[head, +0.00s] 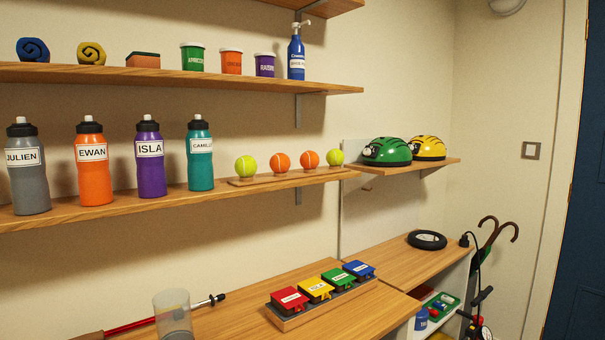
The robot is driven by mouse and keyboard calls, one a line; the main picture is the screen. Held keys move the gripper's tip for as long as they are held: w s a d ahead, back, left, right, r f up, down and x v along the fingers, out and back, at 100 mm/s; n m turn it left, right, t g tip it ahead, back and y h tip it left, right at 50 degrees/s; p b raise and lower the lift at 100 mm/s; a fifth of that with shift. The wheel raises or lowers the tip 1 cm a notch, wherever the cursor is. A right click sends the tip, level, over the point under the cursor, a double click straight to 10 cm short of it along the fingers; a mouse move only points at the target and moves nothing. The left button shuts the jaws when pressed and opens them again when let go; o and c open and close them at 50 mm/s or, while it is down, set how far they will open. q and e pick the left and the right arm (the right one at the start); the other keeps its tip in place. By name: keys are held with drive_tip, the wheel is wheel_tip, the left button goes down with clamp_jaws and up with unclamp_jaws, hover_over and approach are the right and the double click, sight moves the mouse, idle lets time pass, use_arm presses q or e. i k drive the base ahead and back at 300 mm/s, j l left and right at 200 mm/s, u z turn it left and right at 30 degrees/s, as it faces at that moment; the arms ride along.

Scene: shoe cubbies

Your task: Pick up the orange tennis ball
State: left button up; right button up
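Two orange tennis balls sit side by side on a small wooden holder (258,181) on the middle wall shelf. The left orange ball (280,163) is beside a yellow-green ball (246,166). The right orange ball (310,159) is beside another yellow-green ball (335,157). All the balls are apart from each other. Neither of my grippers shows in the head view.
Labelled bottles, including a teal one (200,155), stand left of the balls. An upper shelf (180,73) runs above. Green (387,152) and yellow (428,148) helmets sit to the right. Below, a wooden counter holds a clear cup (173,315) and coloured boxes (316,290).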

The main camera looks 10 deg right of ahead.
sight(309, 160)
drive_tip(key=i+l, duration=0.15)
drive_tip(key=l, duration=0.2)
drive_tip(key=i+l+u, duration=0.15)
drive_tip(key=i+l, duration=0.2)
drive_tip(key=l, duration=0.3)
drive_tip(key=i+l+u, duration=0.1)
drive_tip(key=l, duration=0.25)
drive_tip(key=i+l, duration=0.2)
drive_tip(key=l, duration=0.2)
drive_tip(key=i+l+u, duration=0.15)
drive_tip(key=l, duration=0.2)
drive_tip(key=i+l, duration=0.15)
drive_tip(key=l, duration=0.25)
